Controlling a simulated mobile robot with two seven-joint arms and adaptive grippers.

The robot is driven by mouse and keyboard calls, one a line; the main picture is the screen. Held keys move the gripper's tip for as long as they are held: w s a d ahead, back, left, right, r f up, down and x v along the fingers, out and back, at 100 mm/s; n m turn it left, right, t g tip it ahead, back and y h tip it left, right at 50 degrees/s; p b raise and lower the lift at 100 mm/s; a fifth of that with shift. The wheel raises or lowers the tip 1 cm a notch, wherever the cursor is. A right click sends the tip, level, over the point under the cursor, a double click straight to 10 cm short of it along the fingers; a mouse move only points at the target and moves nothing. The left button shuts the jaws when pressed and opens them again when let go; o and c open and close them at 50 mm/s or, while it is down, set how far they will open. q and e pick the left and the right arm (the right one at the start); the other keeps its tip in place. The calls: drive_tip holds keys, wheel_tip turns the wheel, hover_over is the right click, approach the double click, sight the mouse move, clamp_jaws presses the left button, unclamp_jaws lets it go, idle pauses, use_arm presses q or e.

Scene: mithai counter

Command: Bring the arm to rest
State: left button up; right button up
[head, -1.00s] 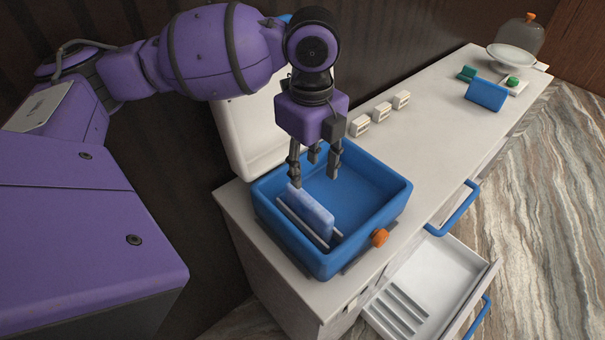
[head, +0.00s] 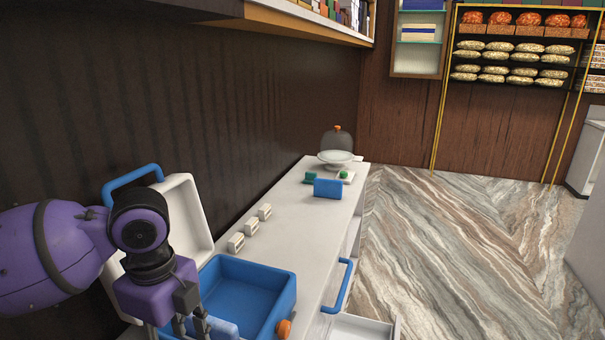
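My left gripper (head: 190,328) is low at the left of the head view, over the near left part of a blue bin (head: 285,300) on the counter. Its fingers are spread apart, and their tips are at or past the picture's lower edge. A pale blue block (head: 223,328) shows beside the fingers inside the bin, partly cut off. I see nothing held between the fingers. My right gripper is not in view.
An open drawer (head: 362,328) juts out at right. The marble floor (head: 450,240) is clear.

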use_arm(q)
drive_tip(key=s+d+f+n+h, duration=0.1)
drive_tip(key=s+d+f+n, duration=0.25)
drive_tip(key=f, duration=0.35)
drive_tip(key=s+d+f+n+t+h, duration=0.1)
drive_tip(key=s+d+f+n, duration=0.15)
drive_tip(key=s+f, duration=0.3)
drive_tip(key=s+d+f+n+h, duration=0.1)
drive_tip(key=s+d+f+n, duration=0.2)
drive_tip(key=f, duration=0.4)
drive_tip(key=s+a+f+n+y, duration=0.25)
drive_tip(key=s+a+n, duration=0.35)
drive_tip(key=s, duration=0.4)
drive_tip(key=s+a+f+n+y, duration=0.2)
drive_tip(key=s+a+f+n, duration=0.2)
drive_tip(key=s+a+n, duration=0.45)
drive_tip(key=w+d+f+m+t+h, duration=0.2)
drive_tip(key=w+d+f+t, duration=0.4)
drive_tip(key=f, duration=0.5)
drive_tip(key=shift+w+d+t, duration=0.35)
drive_tip(key=shift+w+t, duration=0.45)
drive_tip(key=shift+w, duration=0.35)
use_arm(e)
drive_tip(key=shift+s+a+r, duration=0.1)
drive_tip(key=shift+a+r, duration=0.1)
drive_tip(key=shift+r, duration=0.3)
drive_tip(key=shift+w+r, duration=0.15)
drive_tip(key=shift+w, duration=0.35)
